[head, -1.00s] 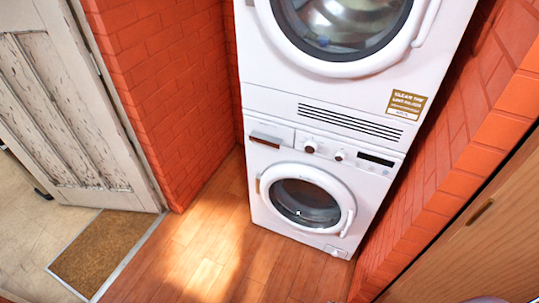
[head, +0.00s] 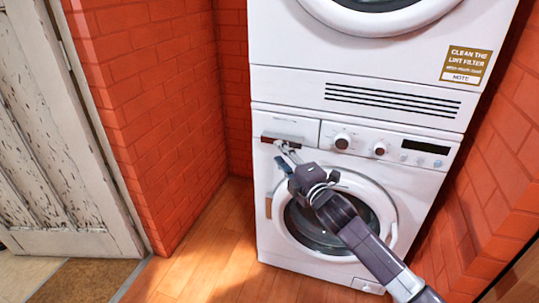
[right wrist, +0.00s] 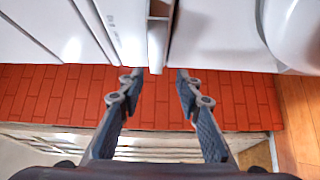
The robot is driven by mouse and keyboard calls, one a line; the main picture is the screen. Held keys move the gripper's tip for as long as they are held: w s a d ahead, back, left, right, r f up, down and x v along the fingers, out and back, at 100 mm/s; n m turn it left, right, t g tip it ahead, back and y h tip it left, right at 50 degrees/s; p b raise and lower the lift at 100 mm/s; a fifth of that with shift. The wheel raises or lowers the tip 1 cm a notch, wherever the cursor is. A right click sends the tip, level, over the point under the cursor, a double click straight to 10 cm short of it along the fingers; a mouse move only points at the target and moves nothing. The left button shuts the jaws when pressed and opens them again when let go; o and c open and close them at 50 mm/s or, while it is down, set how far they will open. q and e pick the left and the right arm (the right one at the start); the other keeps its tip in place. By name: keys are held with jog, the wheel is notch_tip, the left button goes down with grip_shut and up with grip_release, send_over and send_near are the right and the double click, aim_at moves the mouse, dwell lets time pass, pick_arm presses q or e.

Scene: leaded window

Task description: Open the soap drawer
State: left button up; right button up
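The soap drawer (head: 292,127) is the white panel at the upper left of the lower washing machine (head: 350,150), with a grey-brown handle recess along its lower part. It looks shut in the head view. In the right wrist view, a pale handle piece (right wrist: 157,45) of the drawer lies ahead, between the lines of my fingers. My right gripper (head: 288,152) is just in front of the drawer's lower edge. Its two fingers (right wrist: 158,76) are apart, with nothing held between them. Whether a fingertip touches the handle cannot be told. My left gripper is not in view.
A second white machine with a note label (head: 465,64) stands on top. The round door (head: 385,215) is below the drawer, partly behind my right arm. Red brick walls (head: 165,90) close in both sides. Wooden floor (head: 205,240) is clear at the front left.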

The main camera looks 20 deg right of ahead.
aim_at(270, 142)
jog(key=w, duration=0.2)
jog(key=w+a+b, duration=0.1)
jog(key=w, duration=0.2)
jog(key=shift+w+a+r, duration=0.1)
jog(key=shift+w+r, duration=0.05)
jog(key=shift+r, duration=0.05)
jog(key=shift+w+a, duration=0.15)
jog(key=shift+w, duration=0.65)
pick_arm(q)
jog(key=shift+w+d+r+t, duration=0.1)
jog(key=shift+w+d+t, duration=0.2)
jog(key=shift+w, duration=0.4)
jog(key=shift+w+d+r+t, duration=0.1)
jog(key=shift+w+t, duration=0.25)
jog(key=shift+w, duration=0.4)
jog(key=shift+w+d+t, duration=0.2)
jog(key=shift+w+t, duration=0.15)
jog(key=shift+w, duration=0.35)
pick_arm(e)
jog(key=shift+w+a, duration=0.1)
jog(key=shift+w, duration=0.3)
jog(key=shift+f, duration=0.1)
grip_shut()
